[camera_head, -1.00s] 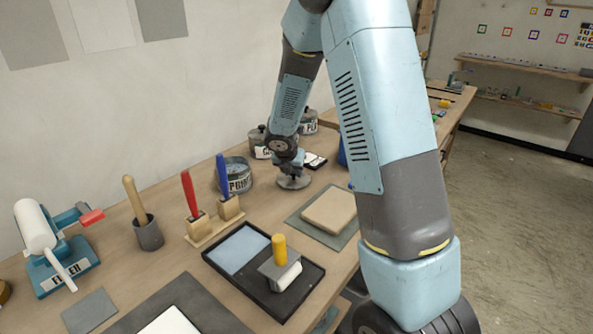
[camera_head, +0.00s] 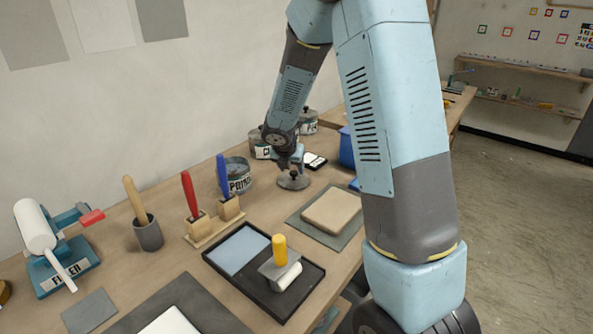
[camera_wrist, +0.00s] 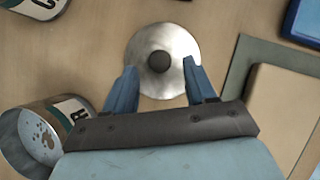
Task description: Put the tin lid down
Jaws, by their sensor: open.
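The tin lid (camera_wrist: 178,80) is a round silver disc with a dark knob (camera_wrist: 159,62) in its middle. It lies flat on the wooden workbench, and it also shows in the head view (camera_head: 294,182) below my wrist. My gripper (camera_wrist: 161,82) is open.
Other tins (camera_head: 262,146) stand behind the lid. A tan block on a grey mat (camera_head: 333,212) lies to the right, near a blue object (camera_head: 347,150). A black tray (camera_head: 312,278) with a yellow-handled roller and brushes in holders (camera_head: 200,226) are nearer.

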